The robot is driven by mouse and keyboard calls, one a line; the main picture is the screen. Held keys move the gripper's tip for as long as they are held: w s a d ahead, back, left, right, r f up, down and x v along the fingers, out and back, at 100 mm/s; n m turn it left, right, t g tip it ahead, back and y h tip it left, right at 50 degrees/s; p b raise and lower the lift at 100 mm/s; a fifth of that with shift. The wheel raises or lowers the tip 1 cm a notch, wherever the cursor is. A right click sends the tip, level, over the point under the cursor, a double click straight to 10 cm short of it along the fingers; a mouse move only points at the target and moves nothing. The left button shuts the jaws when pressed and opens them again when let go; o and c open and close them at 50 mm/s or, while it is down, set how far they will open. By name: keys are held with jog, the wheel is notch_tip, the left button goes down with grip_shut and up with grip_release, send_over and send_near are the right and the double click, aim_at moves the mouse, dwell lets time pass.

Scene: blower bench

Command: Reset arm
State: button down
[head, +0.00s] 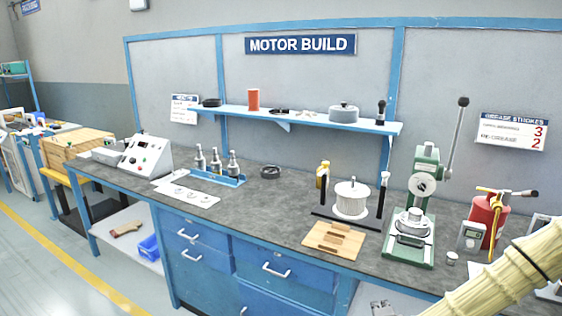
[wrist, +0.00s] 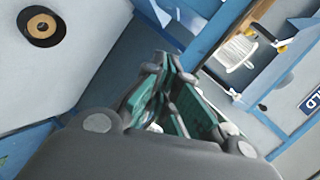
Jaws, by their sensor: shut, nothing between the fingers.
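My gripper (wrist: 172,68) shows in the wrist view with its dark fingers and green inner pads. The fingertips come together and nothing is held between them. My arm, in a cream ribbed sleeve, enters the head view at the lower right, in front of the bench's right end.
A blue shelf (head: 290,118) runs above. The bench's middle has free room. A dark ring (wrist: 42,27) shows in the wrist view.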

jog(key=s+a+f+n+g+y, duration=0.25)
jog(key=s+a+f+n, duration=0.25)
jog(key=s+f, duration=0.3)
jog(key=s+a+f+n+g+y, duration=0.2)
jog(key=s+a+f+n+g, duration=0.15)
jog(key=s+f, duration=0.45)
jog(key=s+f+n+g, duration=0.2)
jog(key=s+n+g, duration=0.1)
jog(key=s, duration=0.8)
jog(key=s+d+f+n+g+h+p, duration=0.1)
jog(key=s+f+n+g, duration=0.2)
jog(key=s, duration=0.9)
jog(key=shift+s+d+n+g, duration=0.25)
jog(key=shift+n+g, duration=0.15)
jog(key=shift+n, duration=0.85)
jog(key=shift+r, duration=0.1)
